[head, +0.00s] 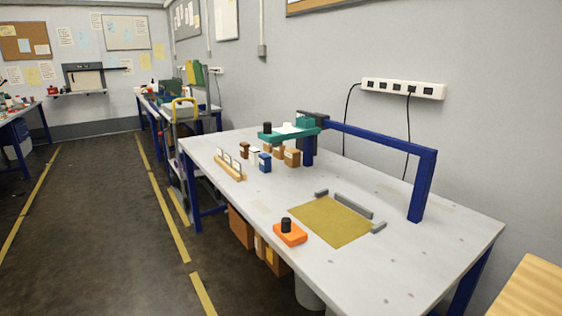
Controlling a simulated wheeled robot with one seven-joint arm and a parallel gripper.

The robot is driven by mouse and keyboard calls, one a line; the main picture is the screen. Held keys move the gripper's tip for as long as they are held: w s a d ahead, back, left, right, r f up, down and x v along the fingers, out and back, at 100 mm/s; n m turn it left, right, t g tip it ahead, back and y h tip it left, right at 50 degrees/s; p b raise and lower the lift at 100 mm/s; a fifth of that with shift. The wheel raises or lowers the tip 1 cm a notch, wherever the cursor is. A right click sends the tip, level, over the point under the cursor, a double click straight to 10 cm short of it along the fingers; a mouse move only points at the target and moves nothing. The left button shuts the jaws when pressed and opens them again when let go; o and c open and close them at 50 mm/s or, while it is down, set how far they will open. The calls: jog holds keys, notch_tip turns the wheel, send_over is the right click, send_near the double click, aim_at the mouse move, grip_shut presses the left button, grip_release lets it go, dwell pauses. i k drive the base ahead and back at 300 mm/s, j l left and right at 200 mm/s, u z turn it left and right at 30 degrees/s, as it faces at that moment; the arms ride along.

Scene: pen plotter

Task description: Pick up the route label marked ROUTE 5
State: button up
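Several small white cards (226,158) stand in a row in a wooden holder (238,176) near the left edge of the white workbench (280,188). They may be the route labels, but any print on them is too small to read, so I cannot tell which one is ROUTE 5. My gripper is not in the head view.
An olive mat (330,222) with grey stops (353,206) lies on the bench. An orange block with a black knob (290,234) sits at the front edge. Floor at left is clear.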

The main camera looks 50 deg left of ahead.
aim_at(227, 157)
jog(key=j+u, duration=0.2)
jog(key=u, duration=0.25)
jog(key=j+u, duration=0.2)
jog(key=u, duration=0.25)
jog(key=i+j+u, duration=0.15)
jog(key=j, duration=0.3)
jog(key=i+j+u, duration=0.1)
jog(key=i+j, duration=0.15)
jog(key=j, duration=0.2)
jog(key=i+j+u, duration=0.15)
jog(key=j, duration=0.3)
jog(key=i+j+u, duration=0.1)
jog(key=i+j, duration=0.25)
